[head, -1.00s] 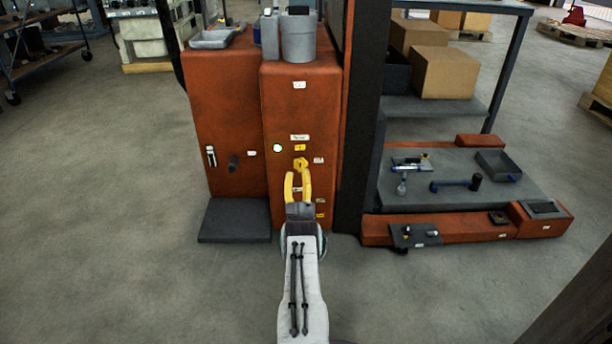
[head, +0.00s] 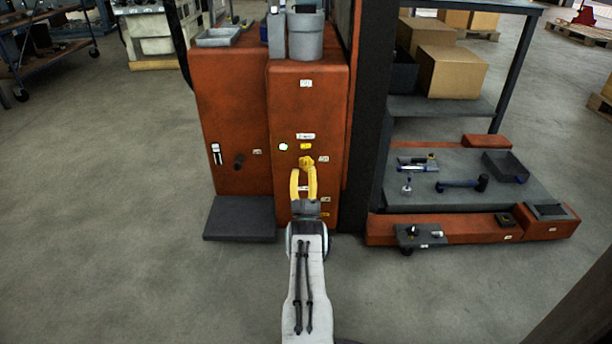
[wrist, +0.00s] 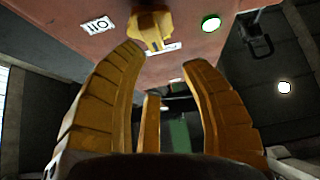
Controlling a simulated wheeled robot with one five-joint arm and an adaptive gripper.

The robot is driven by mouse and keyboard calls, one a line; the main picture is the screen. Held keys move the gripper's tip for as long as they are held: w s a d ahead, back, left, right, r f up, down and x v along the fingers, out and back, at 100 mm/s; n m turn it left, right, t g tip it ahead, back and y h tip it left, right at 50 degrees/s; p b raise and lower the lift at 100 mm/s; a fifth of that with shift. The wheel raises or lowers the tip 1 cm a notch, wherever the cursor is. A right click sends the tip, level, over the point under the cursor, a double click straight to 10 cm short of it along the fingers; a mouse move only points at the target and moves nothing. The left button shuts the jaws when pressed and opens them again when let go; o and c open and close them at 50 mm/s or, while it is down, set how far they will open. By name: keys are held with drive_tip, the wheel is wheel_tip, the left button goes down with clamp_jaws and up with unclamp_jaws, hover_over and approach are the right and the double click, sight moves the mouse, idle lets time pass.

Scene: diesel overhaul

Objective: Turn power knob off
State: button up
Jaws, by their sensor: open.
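The yellow power knob (head: 306,161) sits on the front of the orange machine cabinet (head: 310,105), below a small label and a yellow tag. In the wrist view the knob (wrist: 152,28) is at the top centre, just beyond the fingertips, with an I/O label beside it. My gripper (head: 304,170) has yellow fingers that are apart, with its tips just below the knob. In the wrist view the open gripper (wrist: 160,60) has nothing between its fingers. Whether a fingertip touches the knob I cannot tell.
A dark platform (head: 240,218) lies below. A tool shelf (head: 440,200) stands at right.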

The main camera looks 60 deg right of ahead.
drive_tip(key=shift+w+d, duration=0.55)
drive_tip(key=shift+d, duration=0.2)
drive_tip(key=shift+o, duration=0.3)
clamp_jaws()
drive_tip(key=shift+s, duration=0.15)
idle(0.3)
